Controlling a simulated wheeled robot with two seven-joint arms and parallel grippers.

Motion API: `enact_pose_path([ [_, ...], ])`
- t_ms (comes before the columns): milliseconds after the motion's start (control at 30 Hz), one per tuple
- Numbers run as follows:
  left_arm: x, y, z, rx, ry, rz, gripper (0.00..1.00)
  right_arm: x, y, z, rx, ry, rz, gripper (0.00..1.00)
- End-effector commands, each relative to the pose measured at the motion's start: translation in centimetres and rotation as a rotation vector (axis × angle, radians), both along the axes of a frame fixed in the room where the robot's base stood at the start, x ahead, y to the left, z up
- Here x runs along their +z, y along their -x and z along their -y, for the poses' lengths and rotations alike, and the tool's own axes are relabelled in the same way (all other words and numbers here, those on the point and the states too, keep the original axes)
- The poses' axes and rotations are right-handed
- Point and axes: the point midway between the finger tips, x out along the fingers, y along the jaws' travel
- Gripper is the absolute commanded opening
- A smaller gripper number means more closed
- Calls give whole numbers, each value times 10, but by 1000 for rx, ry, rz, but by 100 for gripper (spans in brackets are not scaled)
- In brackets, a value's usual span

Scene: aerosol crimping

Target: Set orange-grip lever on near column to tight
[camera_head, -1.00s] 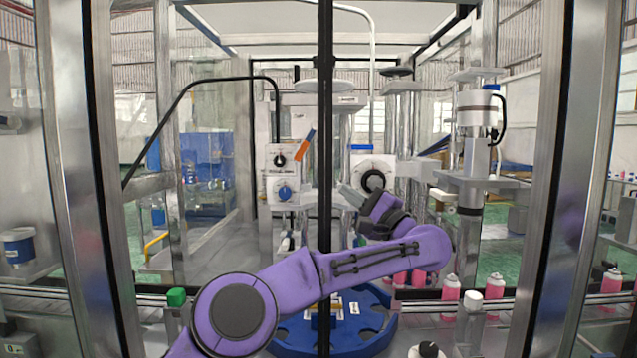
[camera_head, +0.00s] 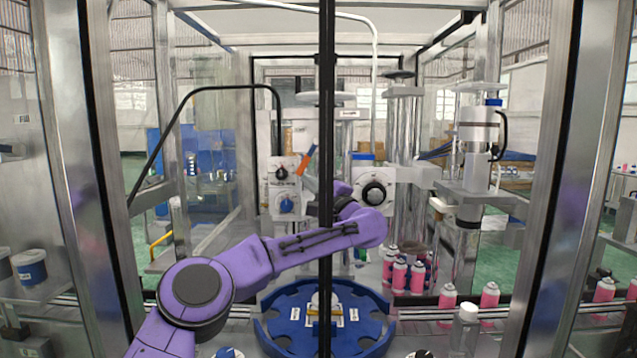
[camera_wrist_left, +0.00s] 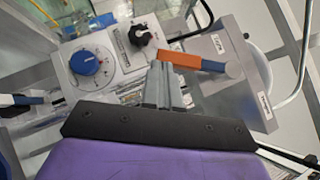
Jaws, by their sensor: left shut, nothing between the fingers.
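The orange-grip lever (camera_head: 307,158) is on the near column, left of the black upright post, and tilts up to the right. In the left wrist view the lever (camera_wrist_left: 186,59) shows an orange grip with a blue end, lying across the picture. My left gripper (camera_wrist_left: 163,72) is shut and empty, its fingertips right at the orange grip's lower edge; I cannot tell whether they touch it. In the head view its fingers are largely hidden behind the post, and only the purple wrist shows. My right gripper is not in view.
A control box with a blue knob (camera_head: 287,204) and a black knob (camera_head: 281,173) is beside the lever. A blue turntable (camera_head: 275,322) is below. Pink cans (camera_head: 418,277) stand at right.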

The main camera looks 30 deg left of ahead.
Motion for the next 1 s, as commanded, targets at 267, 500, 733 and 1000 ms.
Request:
enact_pose_path([
  [267, -1, 0, 0, 0, -2, -1, 0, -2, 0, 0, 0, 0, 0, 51],
  [500, -2, 2, -3, -1, -41, -23, 0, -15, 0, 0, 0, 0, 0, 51],
  [733, -1, 3, -4, -3, -67, -40, 0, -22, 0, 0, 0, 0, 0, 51],
  [1000, -1, 5, -7, -7, -127, -75, 0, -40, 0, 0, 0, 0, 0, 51],
])
